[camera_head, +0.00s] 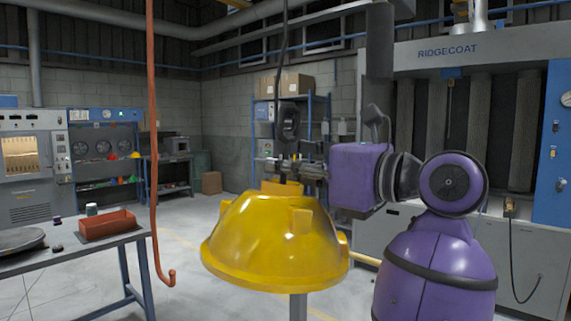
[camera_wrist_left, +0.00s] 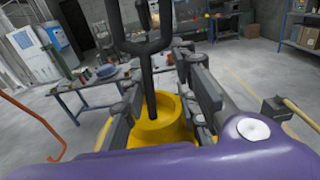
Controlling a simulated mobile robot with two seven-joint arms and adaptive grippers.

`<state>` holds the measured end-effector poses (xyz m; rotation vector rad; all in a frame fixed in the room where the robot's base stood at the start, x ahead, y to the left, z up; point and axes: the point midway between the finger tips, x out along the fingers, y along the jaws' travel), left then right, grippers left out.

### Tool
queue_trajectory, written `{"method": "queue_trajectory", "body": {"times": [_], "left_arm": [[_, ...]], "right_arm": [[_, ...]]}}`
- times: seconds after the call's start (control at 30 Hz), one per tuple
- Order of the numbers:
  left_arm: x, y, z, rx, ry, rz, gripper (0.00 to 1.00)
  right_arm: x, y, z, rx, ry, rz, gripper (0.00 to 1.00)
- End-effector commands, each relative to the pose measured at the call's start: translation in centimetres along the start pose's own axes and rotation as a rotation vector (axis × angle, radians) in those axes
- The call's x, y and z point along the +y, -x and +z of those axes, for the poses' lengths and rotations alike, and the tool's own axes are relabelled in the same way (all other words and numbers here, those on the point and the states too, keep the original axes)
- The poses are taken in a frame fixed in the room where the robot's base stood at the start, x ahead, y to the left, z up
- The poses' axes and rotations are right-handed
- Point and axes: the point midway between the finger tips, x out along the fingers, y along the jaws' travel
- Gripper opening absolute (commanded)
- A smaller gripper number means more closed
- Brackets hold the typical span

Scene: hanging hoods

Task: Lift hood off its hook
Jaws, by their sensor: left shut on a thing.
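The yellow hood (camera_head: 272,238) hangs dome-like in the middle of the head view, wide rim down. A dark stem with a loop (camera_head: 289,122) rises from its top. A dark hook rod (camera_head: 283,62) comes down from above to the loop; whether they touch is unclear. My left gripper (camera_head: 298,170) is shut just above the hood's collar, at the stem. In the left wrist view the gripper's fingers (camera_wrist_left: 163,85) flank the stem, with the yellow hood (camera_wrist_left: 158,132) below. The exact contact is partly hidden. My right gripper is out of view.
An empty orange hook (camera_head: 153,150) hangs to the left. A table (camera_head: 95,243) with a red tray (camera_head: 107,225) stands at the left. A shelf with boxes and a grey RIDGECOAT booth (camera_head: 480,52) stand behind. The floor around the hood looks clear.

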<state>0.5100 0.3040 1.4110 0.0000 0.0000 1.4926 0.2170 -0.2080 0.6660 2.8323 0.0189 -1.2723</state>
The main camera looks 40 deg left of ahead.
Motion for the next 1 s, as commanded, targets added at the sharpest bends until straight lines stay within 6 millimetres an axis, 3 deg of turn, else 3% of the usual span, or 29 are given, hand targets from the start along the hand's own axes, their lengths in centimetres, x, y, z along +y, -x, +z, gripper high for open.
{"method": "queue_trajectory", "body": {"times": [0.6, 1.0], "left_arm": [[0.0, 2.4, 0.1, -0.002, 0.0, -0.001, 0.0], [0.0, 2.8, 0.1, -0.002, 0.0, -0.002, 0.0]], "right_arm": [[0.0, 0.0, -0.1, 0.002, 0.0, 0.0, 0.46], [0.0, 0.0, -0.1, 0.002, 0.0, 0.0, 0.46]]}}
